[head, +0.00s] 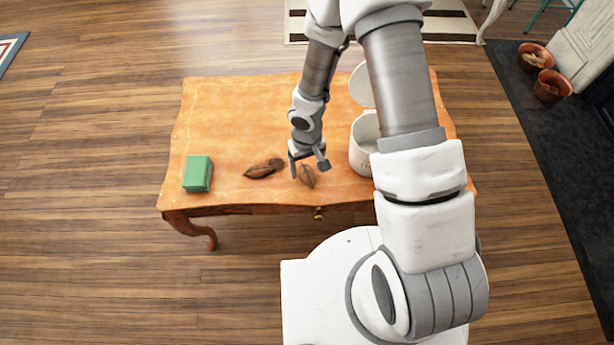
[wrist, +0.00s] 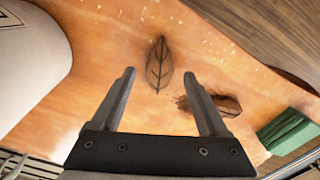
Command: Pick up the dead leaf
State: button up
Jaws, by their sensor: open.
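A brown dead leaf (head: 307,176) with dark veins lies on the orange wooden table, near its front edge. It also shows in the wrist view (wrist: 159,64), ahead of my fingertips and roughly centred between them. My gripper (head: 308,164) is open and empty above the table beside this leaf, and its two fingers show in the wrist view (wrist: 160,76). A second brown, leaf-like thing (head: 264,168) lies to the left of it in the head view. In the wrist view that thing (wrist: 228,105) is partly hidden behind my right-hand finger.
A green block (head: 197,173) lies at the table's left end. A white pot (head: 362,150) stands on the right, partly hidden by my arm; in the wrist view a white rounded wall (wrist: 30,65) fills the left side. The table's (head: 225,110) back left is clear.

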jog(key=shift+f, duration=0.9)
jog(key=shift+c, duration=0.3)
grip_shut()
jog(key=shift+r, duration=0.15)
notch_tip(320, 180, up, 4)
jog(key=shift+r+p, duration=0.15)
jog(key=shift+p, duration=0.95)
jog(key=w+a+r+p, duration=0.1)
jog(key=w+r+p, duration=0.1)
jog(key=w, duration=0.3)
jog(key=w+a+r+p, duration=0.1)
jog(key=w+r+p, duration=0.1)
jog(key=w+r, duration=0.2)
jog(key=shift+w+a+r, duration=0.15)
jog(key=shift+w+r, duration=0.1)
jog(key=shift+w, duration=0.9)
